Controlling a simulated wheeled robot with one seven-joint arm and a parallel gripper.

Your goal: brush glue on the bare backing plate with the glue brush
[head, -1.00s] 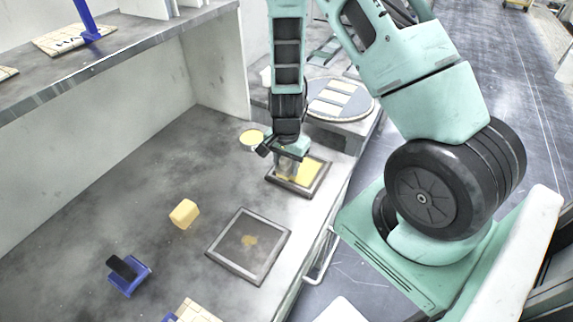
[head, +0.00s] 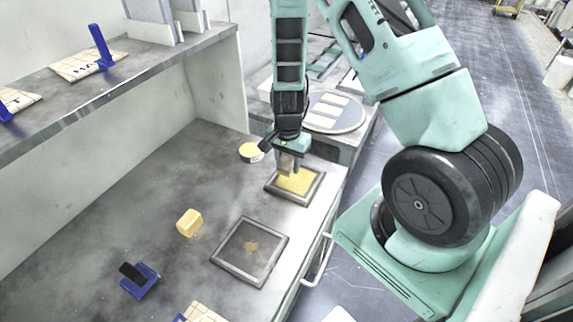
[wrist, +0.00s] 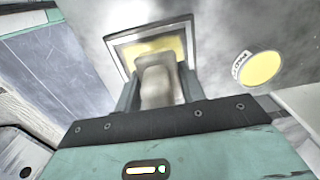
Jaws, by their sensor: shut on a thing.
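My gripper (head: 288,163) is shut on the glue brush, a pale beige block-like thing (wrist: 158,80) between the fingers in the wrist view. It is over the far edge of the far framed plate (head: 312,192), which has yellow glue across much of its face. I cannot tell whether the brush touches it. The plate also shows in the wrist view (wrist: 122,46), partly hidden by the brush. A nearer framed plate (head: 232,252) is grey with a small yellow-brown patch in its middle. A round pot of yellow glue (head: 251,151) stands left of my gripper; it also shows in the wrist view (wrist: 262,67).
A yellow block (head: 189,222) and a blue holder with a black top (head: 139,281) lie on the bench at left. A tiled piece (head: 200,313) lies at the front edge. A raised shelf (head: 150,75) runs along the left. A round platen (head: 335,112) stands behind.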

